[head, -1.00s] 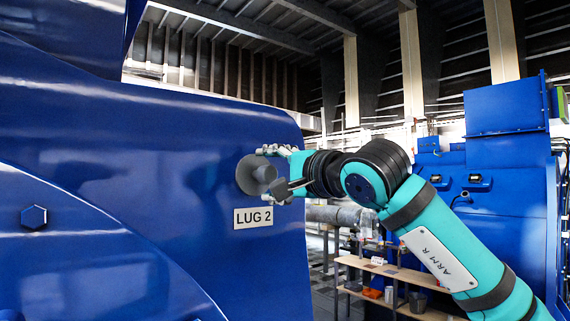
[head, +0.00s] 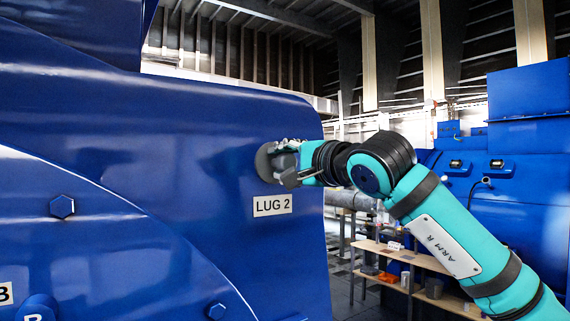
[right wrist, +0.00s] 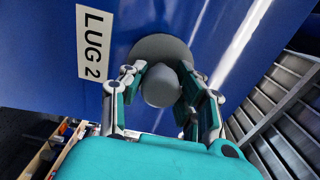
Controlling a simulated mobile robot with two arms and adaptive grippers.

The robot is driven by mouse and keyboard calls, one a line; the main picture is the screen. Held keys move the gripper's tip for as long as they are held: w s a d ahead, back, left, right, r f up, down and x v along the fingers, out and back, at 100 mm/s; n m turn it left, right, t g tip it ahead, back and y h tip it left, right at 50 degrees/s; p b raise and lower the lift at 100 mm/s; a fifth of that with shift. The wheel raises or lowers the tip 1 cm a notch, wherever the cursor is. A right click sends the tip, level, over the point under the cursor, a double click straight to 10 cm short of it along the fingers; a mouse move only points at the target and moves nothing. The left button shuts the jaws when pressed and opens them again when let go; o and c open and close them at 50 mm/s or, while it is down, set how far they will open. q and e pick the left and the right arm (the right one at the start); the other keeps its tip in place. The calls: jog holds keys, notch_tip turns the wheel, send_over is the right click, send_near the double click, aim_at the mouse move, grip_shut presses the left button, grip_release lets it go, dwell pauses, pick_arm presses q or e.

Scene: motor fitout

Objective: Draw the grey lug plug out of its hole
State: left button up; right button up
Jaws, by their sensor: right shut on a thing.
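The grey lug plug (right wrist: 161,86) sits at the blue motor housing, its round flange (right wrist: 160,47) against the blue face beside the white LUG 2 label (head: 272,205). In the head view the flange (head: 264,162) shows at the left of my fingers, which hide most of the knob. My right gripper (head: 285,163) is shut on the plug. In the right wrist view its two teal and grey fingers (right wrist: 162,88) lie on either side of the rounded grey knob. Whether the flange touches the face all round cannot be told. My left gripper is not in view.
The blue housing (head: 150,160) fills the left, with a hex bolt (head: 62,207) on it. Behind my right arm stand wooden shelves (head: 400,258) with small items and another blue machine (head: 520,160). Open air lies right of the housing edge.

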grip_shut()
jog(key=shift+s+d+b, duration=0.4)
jog(key=shift+s+b, duration=0.05)
jog(key=shift+b, duration=0.1)
jog(key=shift+b+v, duration=1.1)
jog(key=shift+v, duration=0.6)
jog(key=shift+b+v, duration=1.4)
jog(key=shift+v, duration=1.35)
